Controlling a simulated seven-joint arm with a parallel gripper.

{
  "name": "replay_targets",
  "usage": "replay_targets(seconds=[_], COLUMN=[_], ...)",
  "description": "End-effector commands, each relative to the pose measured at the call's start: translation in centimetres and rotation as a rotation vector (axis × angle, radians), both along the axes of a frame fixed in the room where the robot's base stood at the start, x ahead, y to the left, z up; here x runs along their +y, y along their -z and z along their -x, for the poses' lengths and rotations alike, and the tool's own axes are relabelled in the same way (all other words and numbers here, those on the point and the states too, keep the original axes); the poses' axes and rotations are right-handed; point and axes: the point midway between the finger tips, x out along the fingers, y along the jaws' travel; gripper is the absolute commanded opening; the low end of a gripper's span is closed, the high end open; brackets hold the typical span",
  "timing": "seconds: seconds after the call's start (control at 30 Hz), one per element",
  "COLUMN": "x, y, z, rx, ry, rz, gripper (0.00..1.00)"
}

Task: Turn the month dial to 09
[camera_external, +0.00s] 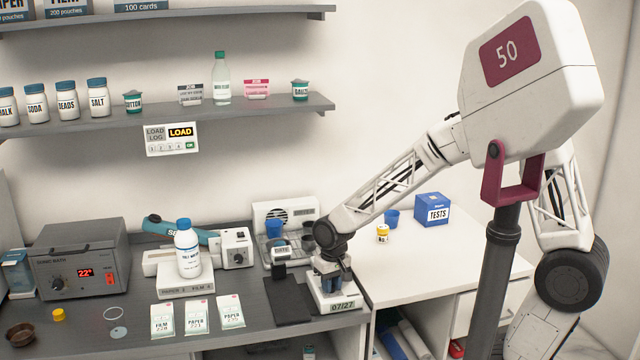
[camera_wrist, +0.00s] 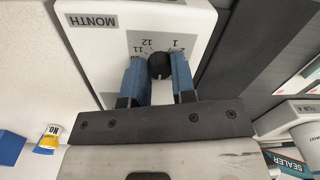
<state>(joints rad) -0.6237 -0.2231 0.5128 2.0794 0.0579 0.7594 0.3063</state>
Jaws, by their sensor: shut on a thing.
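The white date device (camera_external: 330,299) stands at the right end of the dark counter, and its front display (camera_external: 342,307) reads 07/27. In the wrist view its panel, lettered MONTH, appears upside down. A pale mark on the knob points toward my gripper's base. My gripper (camera_wrist: 158,60) is shut on the knob, with one blue finger on each side. In the external view my gripper (camera_external: 331,280) reaches down onto the device.
A DATE card (camera_external: 281,250) and a dark pad (camera_external: 289,307) are left of the device. A small yellow jar (camera_external: 382,233), blue cup (camera_external: 391,217) and TESTS box (camera_external: 432,209) stand on the white counter to the right.

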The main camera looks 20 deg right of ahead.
Motion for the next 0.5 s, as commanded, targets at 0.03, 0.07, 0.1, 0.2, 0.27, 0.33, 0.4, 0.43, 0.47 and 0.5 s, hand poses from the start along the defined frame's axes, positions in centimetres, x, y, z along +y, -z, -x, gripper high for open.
replay_targets(seconds=[0.03, 0.07, 0.1, 0.2, 0.27, 0.33, 0.4, 0.43, 0.47, 0.5], x=[0.01, 0.01, 0.01, 0.02, 0.02, 0.02, 0.01, 0.01, 0.01, 0.01], y=[-0.07, -0.07, -0.07, -0.07, -0.07, -0.07, -0.08, -0.07, -0.08, -0.08], z=[-0.03, -0.02, -0.02, -0.01, -0.01, 0.0, 0.01, 0.02, 0.02, 0.03], rx=[-0.001, -0.002, -0.001, -0.002, -0.002, -0.002, -0.001, -0.001, -0.002, -0.001], ry=[0.041, 0.069, 0.107, 0.202, 0.259, 0.326, 0.392, 0.421, 0.449, 0.487], rz=[-0.001, -0.002, -0.001, -0.002, -0.001, -0.001, -0.001, -0.001, -0.001, -0.001], gripper=[0.01, 0.01, 0.01, 0.01, 0.01, 0.01, 0.01, 0.01, 0.01, 0.01])
